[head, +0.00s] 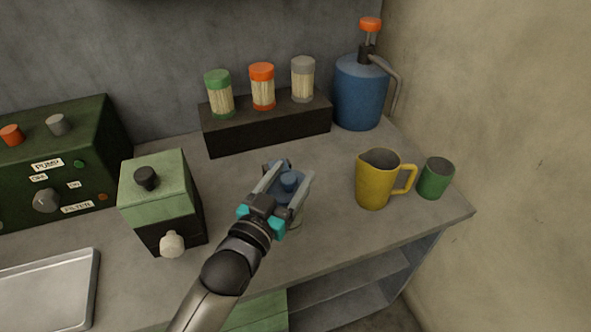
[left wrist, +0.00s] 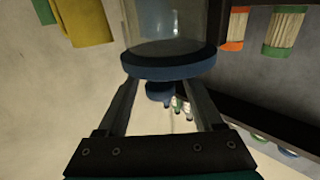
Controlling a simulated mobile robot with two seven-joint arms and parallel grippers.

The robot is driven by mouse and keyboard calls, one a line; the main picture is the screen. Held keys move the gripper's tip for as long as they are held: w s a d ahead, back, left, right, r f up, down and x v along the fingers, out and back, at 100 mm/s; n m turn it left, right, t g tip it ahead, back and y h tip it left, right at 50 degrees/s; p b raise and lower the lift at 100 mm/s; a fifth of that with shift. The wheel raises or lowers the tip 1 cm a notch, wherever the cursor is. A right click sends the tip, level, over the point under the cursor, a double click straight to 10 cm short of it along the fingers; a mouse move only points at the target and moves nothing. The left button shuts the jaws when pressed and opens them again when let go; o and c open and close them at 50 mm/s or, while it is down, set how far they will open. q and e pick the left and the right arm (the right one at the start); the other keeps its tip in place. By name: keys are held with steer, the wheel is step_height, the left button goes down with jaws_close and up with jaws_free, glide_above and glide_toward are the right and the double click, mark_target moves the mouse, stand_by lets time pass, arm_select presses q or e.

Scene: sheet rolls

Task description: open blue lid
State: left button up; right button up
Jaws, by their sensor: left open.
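The blue lid (head: 289,181) sits on a clear jar (head: 296,220) on the counter, partly hidden by my gripper in the head view. In the left wrist view the blue lid (left wrist: 168,67) is a wide disc with a smaller blue knob (left wrist: 160,91), and the clear jar (left wrist: 165,20) shows beyond it. My left gripper (head: 277,178) is open, with its fingers on either side of the knob. In the left wrist view the gripper (left wrist: 165,90) shows a gap between fingers and knob. My right gripper is not in view.
A yellow pitcher (head: 374,185) and green cup (head: 435,178) stand to the right. A green box (head: 157,188) with a black knob is at left. A dark rack (head: 268,124) with several capped jars and a blue jug (head: 359,92) stand behind. A metal tray (head: 45,292) lies front left.

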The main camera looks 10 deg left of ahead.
arm_select(q)
steer(key=shift+w+d, duration=0.25)
steer(key=shift+w, duration=0.9)
jaws_close()
stand_by(0.7)
